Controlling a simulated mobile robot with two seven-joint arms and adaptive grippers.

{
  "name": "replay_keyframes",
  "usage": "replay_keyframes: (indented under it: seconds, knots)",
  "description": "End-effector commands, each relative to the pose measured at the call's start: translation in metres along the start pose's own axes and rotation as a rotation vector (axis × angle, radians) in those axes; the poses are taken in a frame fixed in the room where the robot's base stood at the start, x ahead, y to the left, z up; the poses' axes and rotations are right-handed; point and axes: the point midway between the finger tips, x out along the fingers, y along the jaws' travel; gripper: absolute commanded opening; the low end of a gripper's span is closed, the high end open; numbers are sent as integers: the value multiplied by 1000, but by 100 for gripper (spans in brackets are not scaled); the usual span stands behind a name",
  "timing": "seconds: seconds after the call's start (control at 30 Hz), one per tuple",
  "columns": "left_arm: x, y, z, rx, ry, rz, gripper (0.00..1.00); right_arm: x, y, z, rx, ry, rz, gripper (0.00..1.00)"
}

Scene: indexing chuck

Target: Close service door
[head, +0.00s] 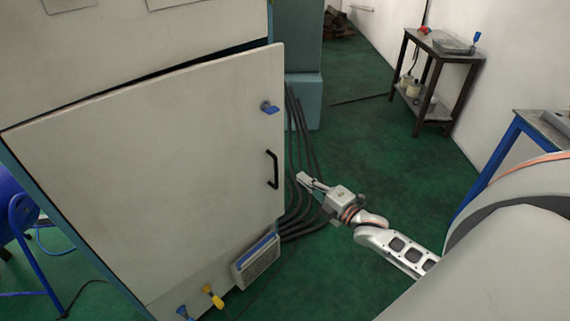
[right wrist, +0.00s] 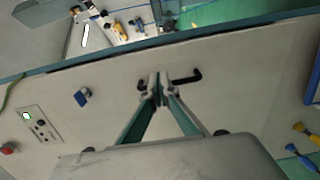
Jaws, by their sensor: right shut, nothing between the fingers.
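The service door (head: 150,170) is a large pale panel on the machine cabinet. It looks slightly ajar, with a dark gap along its top edge and its right edge standing out past the cabinet. It carries a black bar handle (head: 273,170) and a blue latch (head: 268,107) near the right edge. My right gripper (head: 304,179) is shut and empty, just right of the handle. In the right wrist view its fingertips (right wrist: 158,84) overlap the handle (right wrist: 188,78); whether they touch cannot be told. The latch (right wrist: 82,97) lies left of them there. My left gripper is not in view.
Dark hoses (head: 296,150) run along the floor beside the cabinet. A dark table (head: 437,75) stands at the back right. Green floor is clear in the middle.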

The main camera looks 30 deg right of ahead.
Motion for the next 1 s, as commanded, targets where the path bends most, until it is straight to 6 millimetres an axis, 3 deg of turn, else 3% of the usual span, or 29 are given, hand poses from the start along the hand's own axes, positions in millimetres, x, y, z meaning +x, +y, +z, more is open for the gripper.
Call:
replay_keyframes:
  seconds: [0.3, 0.5, 0.7, 1.0]
  knots:
    - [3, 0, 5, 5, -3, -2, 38, 58, 0, 0, 0, 1, 1, 0]
    - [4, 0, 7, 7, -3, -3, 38, 83, -1, 0, -1, 0, 0, 0]
    - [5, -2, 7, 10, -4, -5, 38, 95, 0, 0, 0, 1, 0, 0]
    - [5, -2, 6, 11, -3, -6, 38, 96, 0, 0, 0, 0, 1, 0]
